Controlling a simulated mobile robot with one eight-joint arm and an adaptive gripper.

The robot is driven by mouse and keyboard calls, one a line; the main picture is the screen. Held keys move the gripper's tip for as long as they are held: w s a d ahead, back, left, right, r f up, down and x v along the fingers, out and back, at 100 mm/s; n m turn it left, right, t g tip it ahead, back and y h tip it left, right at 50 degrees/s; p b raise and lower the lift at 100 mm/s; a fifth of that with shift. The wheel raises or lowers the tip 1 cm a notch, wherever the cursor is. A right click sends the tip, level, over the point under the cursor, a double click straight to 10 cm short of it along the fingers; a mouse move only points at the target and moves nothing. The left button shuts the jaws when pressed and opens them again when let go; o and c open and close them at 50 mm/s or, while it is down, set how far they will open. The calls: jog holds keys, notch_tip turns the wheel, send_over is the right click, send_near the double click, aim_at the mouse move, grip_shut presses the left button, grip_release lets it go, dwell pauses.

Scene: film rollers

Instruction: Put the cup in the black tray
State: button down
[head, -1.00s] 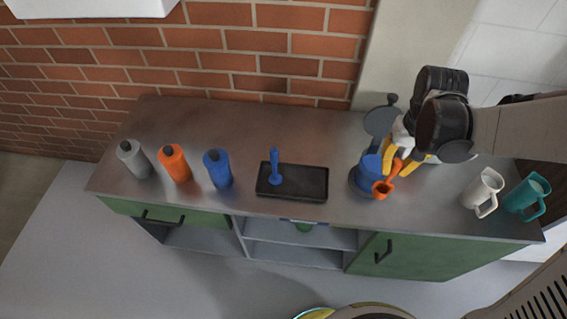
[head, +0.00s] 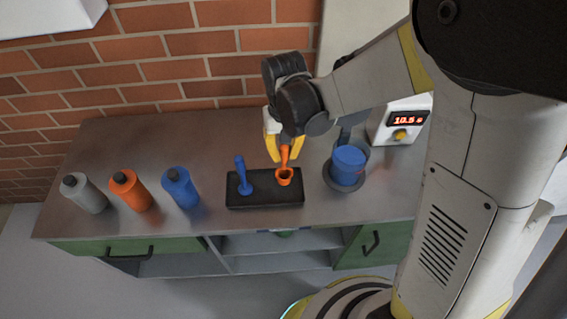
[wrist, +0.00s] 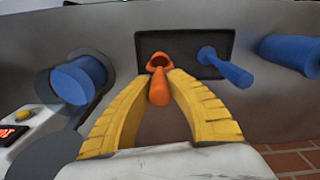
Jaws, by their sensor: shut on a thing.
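A small orange cup with a handle (head: 284,178) is held by its handle between the yellow fingers of my gripper (head: 284,153). The cup is at the right part of the black tray (head: 262,197); I cannot tell if it touches the tray floor. The wrist view shows the orange cup (wrist: 159,61) upright-looking between the fingertips (wrist: 159,84), over the tray (wrist: 187,44). A blue long-handled tool (head: 243,180) stands in the tray's left part; it also shows in the wrist view (wrist: 226,68).
A blue container (head: 348,163) stands on a dark round base right of the tray. Behind it is a white device with a red display (head: 406,119). Grey (head: 82,192), orange (head: 130,190) and blue (head: 180,187) bottles stand to the left. Counter between them is clear.

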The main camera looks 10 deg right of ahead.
aim_at(284, 162)
jog(key=shift+f+b, duration=0.7)
jog(key=shift+f, duration=1.25)
jog(key=shift+f, duration=0.2)
jog(key=c, duration=1.4)
grip_release()
jog(key=shift+r, duration=0.15)
